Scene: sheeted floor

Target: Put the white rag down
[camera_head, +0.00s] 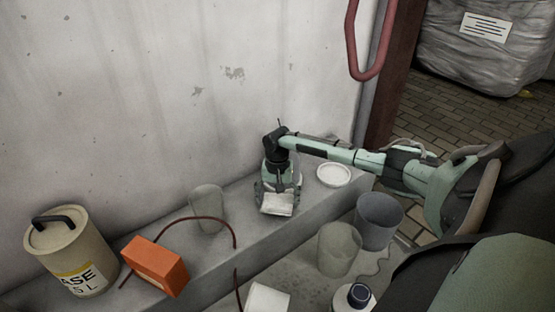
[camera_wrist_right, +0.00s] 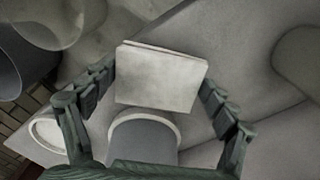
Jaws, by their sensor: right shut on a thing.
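The white rag (camera_head: 277,203) is a small folded, flat pale block at the ledge by the wall. My right gripper (camera_head: 274,192) points down over the ledge and is shut on it. In the right wrist view the rag (camera_wrist_right: 160,80) sits between the two dark fingers (camera_wrist_right: 158,84), one at each side. I cannot tell whether its underside touches the ledge. My left gripper is not in view.
The ledge (camera_head: 230,255) also holds a clear cup (camera_head: 207,209), an orange box (camera_head: 155,265), a beige canister (camera_head: 72,252) and a white round dish (camera_head: 333,175). A rounded grey-rimmed thing (camera_wrist_right: 143,128) is close to the rag. Translucent buckets (camera_head: 339,250) stand below.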

